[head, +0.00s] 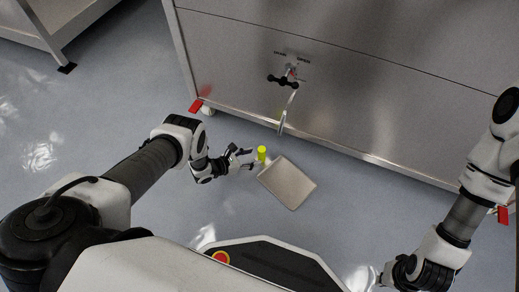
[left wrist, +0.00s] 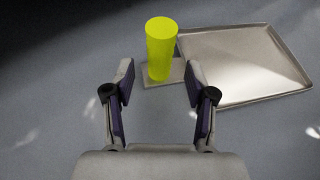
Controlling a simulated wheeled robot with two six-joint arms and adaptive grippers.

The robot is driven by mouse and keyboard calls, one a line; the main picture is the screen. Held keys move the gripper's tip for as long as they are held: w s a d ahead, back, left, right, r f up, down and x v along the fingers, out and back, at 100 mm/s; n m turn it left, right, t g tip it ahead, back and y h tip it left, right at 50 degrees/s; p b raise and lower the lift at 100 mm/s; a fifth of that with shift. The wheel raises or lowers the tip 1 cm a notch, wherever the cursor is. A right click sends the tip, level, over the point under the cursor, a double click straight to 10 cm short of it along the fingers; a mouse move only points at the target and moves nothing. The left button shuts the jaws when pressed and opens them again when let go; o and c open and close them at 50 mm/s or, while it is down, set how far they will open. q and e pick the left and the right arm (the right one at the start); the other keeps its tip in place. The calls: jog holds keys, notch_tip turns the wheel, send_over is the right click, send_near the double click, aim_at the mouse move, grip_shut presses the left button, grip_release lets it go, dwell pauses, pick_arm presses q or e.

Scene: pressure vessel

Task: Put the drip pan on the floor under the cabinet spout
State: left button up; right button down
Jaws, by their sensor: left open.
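The drip pan (head: 288,183) is a flat, shallow metal tray on the floor in front of the cabinet, with a yellow upright handle (head: 262,153) at its left corner. In the left wrist view the pan (left wrist: 245,65) lies at the upper right, and the yellow handle (left wrist: 161,48) stands on a small tab. My left gripper (head: 245,158) is open, just left of the handle; in the left wrist view its fingers (left wrist: 160,95) are apart, with the handle ahead between them. The cabinet spout (head: 287,112) hangs from the cabinet front, beyond the pan. My right gripper (head: 392,277) is at the lower right, its fingers unclear.
The metal cabinet (head: 350,95) fills the back, with a black valve handle (head: 282,79) above the spout and red-marked feet (head: 196,105). A metal table (head: 58,30) stands at the upper left. The floor between pan and cabinet is clear.

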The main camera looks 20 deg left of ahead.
pick_arm(q)
jog(key=p+v, duration=0.2)
jog(key=v, duration=0.1)
jog(key=p+v, duration=0.1)
jog(key=v, duration=0.2)
jog(key=shift+r+p, duration=0.35)
jog(key=shift+p, duration=0.05)
jog(key=shift+s+a+f, duration=0.1)
jog(key=shift+s+a, duration=0.1)
jog(key=shift+s, duration=0.15)
pick_arm(e)
notch_tip(320, 180, up, 6)
jog(key=shift+f, duration=0.1)
